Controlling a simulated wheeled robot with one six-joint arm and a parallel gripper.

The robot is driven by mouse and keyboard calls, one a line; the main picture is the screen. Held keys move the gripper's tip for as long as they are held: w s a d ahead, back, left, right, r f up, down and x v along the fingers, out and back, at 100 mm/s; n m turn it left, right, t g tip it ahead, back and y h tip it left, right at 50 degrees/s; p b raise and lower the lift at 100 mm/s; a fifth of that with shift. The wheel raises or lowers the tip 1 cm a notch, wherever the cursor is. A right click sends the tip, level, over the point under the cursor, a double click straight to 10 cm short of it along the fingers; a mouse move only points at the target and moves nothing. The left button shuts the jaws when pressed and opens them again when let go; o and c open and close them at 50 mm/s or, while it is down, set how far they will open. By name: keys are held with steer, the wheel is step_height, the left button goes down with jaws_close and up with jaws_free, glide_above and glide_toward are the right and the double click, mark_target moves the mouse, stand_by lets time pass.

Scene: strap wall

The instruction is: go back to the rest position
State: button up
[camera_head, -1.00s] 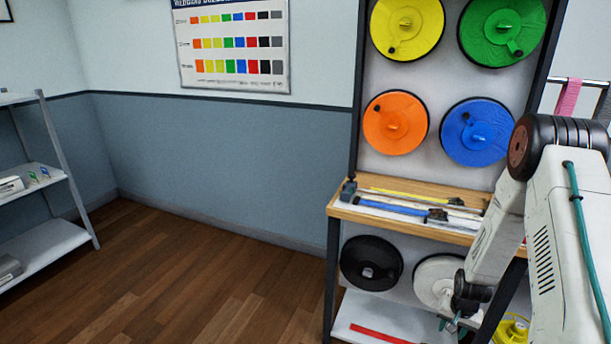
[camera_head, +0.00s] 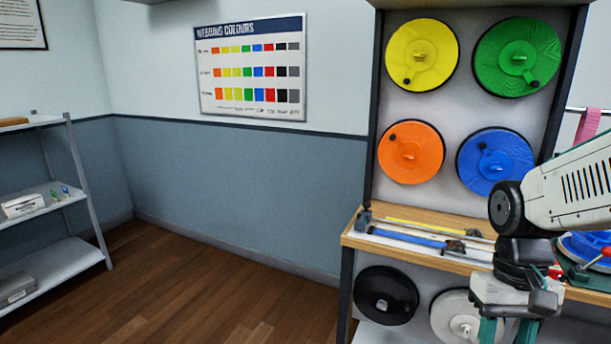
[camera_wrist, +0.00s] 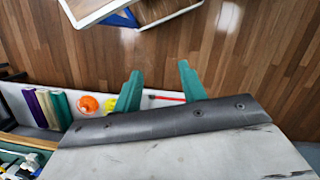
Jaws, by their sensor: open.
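My gripper (camera_head: 507,333) hangs with its green fingers pointing down, in front of the right part of the wooden bench top (camera_head: 398,251) in the head view. Its fingertips are cut off by the lower picture edge. In the wrist view the gripper's two green fingers (camera_wrist: 160,84) stand apart with nothing between them. Below them show the wooden floor and a low white shelf. My arm is bent, with the upper link coming in from the right edge.
Webbing reels hang on the wall rack, such as the orange reel (camera_head: 411,152) and blue reel (camera_head: 495,161). A black reel (camera_head: 386,295) hangs below the bench. A red-handled tool (camera_head: 601,257) lies at the right. Grey shelves (camera_head: 66,268) stand left. Floor (camera_head: 200,295) between is clear.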

steer(key=s+a+r+n+t, duration=0.1)
steer(key=s+a+r+t, duration=0.3)
steer(key=s+r, duration=0.2)
steer(key=shift+s+r+n, duration=0.3)
steer(key=shift+r+n, duration=0.1)
steer(key=shift+r, duration=0.35)
stand_by(1.5)
steer(key=shift+c, duration=0.9)
steer(key=shift+a, duration=0.15)
